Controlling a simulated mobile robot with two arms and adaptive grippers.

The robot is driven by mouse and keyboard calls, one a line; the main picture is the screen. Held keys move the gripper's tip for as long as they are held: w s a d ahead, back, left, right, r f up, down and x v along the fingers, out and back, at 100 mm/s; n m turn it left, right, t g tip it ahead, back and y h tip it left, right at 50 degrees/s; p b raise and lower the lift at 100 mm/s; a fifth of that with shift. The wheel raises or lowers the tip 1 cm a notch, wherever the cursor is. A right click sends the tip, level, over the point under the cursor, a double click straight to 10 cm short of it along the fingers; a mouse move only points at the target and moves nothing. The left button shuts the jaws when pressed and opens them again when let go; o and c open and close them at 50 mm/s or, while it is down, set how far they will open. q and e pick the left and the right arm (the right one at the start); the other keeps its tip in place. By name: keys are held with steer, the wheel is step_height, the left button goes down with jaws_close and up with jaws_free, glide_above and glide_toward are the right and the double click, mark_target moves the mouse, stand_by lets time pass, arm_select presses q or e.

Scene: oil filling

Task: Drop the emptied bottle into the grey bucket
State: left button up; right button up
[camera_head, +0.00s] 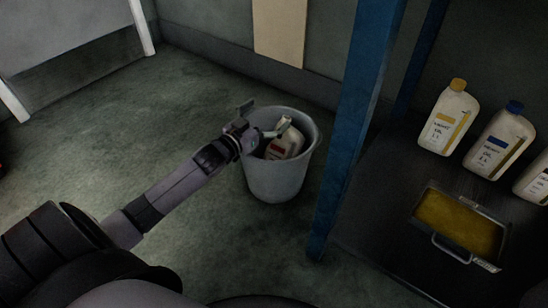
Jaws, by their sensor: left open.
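The grey bucket (276,183) stands on the floor in the middle of the view. A white bottle with a reddish label (285,147) is inside the bucket's mouth, tilted, with its neck up near the rim. Its lower part is hidden by the bucket wall. My left gripper (259,122) is at the bucket's left rim, with its fingers spread beside the bottle. I cannot tell whether a finger touches the bottle. My right gripper is not in view.
A blue post (352,120) stands just right of the bucket. A dark bench (375,235) at the right bears a yellow-capped bottle (449,120), a blue-capped bottle (500,143), part of a third, and a metal tray of yellow liquid (437,245). The floor left of the bucket is clear.

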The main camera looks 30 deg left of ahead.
arm_select(q)
steer(key=s+a, duration=0.1)
steer(key=s, duration=1)
steer(key=shift+s+a, duration=0.15)
steer(key=shift+s, duration=0.15)
